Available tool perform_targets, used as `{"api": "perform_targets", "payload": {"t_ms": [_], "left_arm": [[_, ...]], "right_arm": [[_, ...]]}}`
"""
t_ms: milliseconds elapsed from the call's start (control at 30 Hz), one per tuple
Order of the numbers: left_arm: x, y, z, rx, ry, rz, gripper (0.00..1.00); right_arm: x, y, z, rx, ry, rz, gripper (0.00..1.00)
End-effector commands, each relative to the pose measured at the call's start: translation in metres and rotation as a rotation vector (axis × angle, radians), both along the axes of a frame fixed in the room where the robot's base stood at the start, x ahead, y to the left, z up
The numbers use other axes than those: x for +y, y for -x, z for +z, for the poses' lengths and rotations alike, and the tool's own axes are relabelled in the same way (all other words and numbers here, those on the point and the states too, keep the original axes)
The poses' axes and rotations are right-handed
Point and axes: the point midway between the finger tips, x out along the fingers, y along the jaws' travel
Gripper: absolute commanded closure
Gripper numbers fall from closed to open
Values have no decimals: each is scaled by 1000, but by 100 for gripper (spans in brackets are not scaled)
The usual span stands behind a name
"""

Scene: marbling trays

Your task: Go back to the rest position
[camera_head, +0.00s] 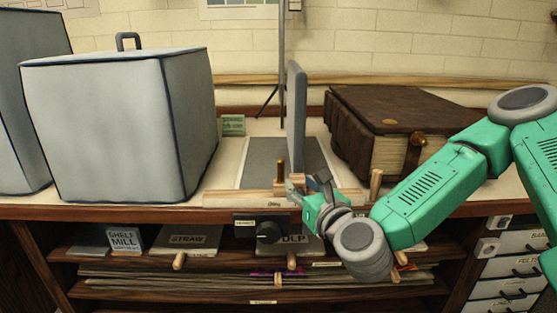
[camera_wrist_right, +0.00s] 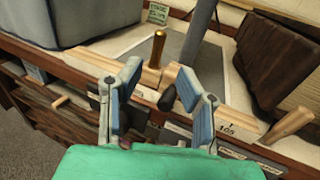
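My right gripper (camera_head: 308,187) is at the front edge of the bench, in front of a wooden bar with a short brass post (camera_head: 281,172). In the right wrist view my right gripper (camera_wrist_right: 160,80) has its two blue-padded fingers spread apart, with nothing clamped between them. A dark rounded knob (camera_wrist_right: 167,99) shows in the gap near the right finger; I cannot tell whether it touches. The brass post (camera_wrist_right: 158,48) stands beyond the fingertips. My left gripper is not in view.
An upright grey panel (camera_head: 297,115) stands behind the bar. A large grey covered box (camera_head: 120,125) is at the left. A thick brown book (camera_head: 400,115) lies at the right, behind my right arm. Shelves with labelled items (camera_head: 190,240) are below the bench edge.

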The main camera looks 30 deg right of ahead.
Motion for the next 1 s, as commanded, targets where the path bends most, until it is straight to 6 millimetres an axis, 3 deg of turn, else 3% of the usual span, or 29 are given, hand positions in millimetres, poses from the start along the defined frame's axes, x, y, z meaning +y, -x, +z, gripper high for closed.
{"api": "perform_targets", "payload": {"t_ms": [433,567,667,767,900,1000], "left_arm": [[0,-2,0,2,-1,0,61],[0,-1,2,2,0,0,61],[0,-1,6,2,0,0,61],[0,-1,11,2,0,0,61],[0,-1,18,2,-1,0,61],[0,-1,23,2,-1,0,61]], "right_arm": [[1,1,0,3,3,2,69],[18,2,-17,69,105,63,69],[51,9,-54,202,334,204,69],[91,32,-110,365,679,435,69],[125,89,-188,523,1197,835,69],[130,138,-235,562,1548,1155,69]]}}
